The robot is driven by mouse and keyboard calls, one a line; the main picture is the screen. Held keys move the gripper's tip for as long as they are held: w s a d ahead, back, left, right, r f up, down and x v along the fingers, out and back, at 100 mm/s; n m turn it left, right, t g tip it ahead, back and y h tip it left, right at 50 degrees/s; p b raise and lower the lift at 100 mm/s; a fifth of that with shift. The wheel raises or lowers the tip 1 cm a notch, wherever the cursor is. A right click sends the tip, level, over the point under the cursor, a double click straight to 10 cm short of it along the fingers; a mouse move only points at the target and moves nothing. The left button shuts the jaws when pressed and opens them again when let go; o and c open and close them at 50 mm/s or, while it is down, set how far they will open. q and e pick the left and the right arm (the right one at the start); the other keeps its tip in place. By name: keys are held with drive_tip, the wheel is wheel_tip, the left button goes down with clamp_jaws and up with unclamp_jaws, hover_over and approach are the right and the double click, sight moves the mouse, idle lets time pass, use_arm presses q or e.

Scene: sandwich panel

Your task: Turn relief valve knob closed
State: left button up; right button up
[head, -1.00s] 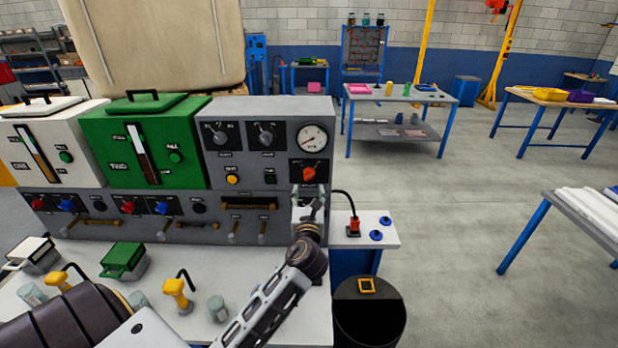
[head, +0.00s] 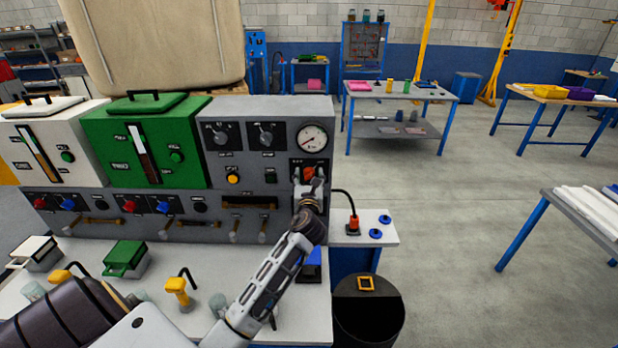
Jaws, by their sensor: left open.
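The relief valve knob (head: 309,172) is a small orange-red knob on a black plate at the right end of the grey panel, under the round gauge (head: 312,138). My left gripper (head: 309,181) is open, with its fingertips up at the knob and overlapping its lower part in the head view. I cannot tell whether the fingers touch the knob or stand just in front of it. The gripper hides the lower part of the plate. My right gripper is not in view.
The grey control panel (head: 258,106) carries other knobs, a yellow button and several handles. Green (head: 115,150) and white (head: 35,140) tanks stand to its left. The white bench (head: 75,290) holds pumps and jars. A side shelf has a red-orange plug (head: 353,224); a black bin (head: 370,315) stands below.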

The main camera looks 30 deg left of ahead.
use_arm(q)
drive_tip(key=shift+w+a, duration=0.1)
drive_tip(key=shift+c, duration=0.5)
drive_tip(key=c, duration=0.9)
drive_tip(key=shift+c, duration=0.2)
